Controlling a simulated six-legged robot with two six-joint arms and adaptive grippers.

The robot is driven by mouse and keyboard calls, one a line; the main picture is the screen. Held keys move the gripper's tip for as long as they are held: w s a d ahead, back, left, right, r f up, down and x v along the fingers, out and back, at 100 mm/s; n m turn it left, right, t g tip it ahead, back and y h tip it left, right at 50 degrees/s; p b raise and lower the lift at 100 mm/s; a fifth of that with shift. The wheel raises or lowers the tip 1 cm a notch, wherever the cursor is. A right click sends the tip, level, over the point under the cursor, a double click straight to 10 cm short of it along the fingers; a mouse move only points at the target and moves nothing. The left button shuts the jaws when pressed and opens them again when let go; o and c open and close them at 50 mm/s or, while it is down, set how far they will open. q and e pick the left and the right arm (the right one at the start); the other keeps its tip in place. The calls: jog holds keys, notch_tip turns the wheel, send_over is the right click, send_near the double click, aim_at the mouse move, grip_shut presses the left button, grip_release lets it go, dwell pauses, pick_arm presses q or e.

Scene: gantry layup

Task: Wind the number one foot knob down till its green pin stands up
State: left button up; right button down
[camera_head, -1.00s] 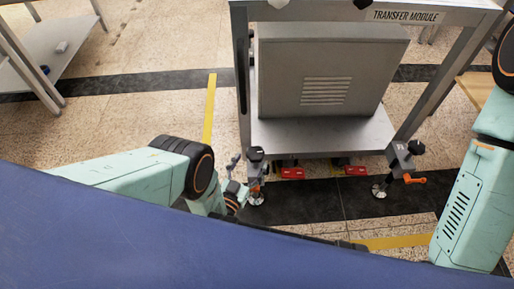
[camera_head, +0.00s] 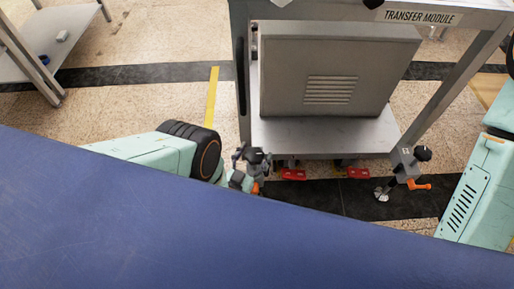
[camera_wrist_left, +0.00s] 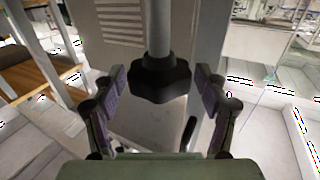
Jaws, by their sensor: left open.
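My left gripper (camera_head: 244,163) is low at the front left leg of the transfer module (camera_head: 340,138), next to that leg's foot knob (camera_head: 259,156). In the left wrist view the black lobed knob (camera_wrist_left: 160,79) sits on a pale post between the two open fingers (camera_wrist_left: 159,92), with a gap on each side. I cannot read a number on this foot, and I see no green pin. The other foot knob (camera_head: 423,153), black with an orange lever below, stands at the right leg. My right gripper is out of view.
Two red pedals or blocks (camera_head: 293,175) (camera_head: 358,173) lie on the floor under the module. A grey cabinet (camera_head: 335,75) stands on its shelf. A metal shelf rack (camera_head: 75,40) is at the far left. My blue body covers the lower picture.

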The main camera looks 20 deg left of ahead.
pick_arm(q)
jog(key=shift+w+f, duration=0.1)
jog(key=shift+w, duration=0.25)
jog(key=c, duration=1.2)
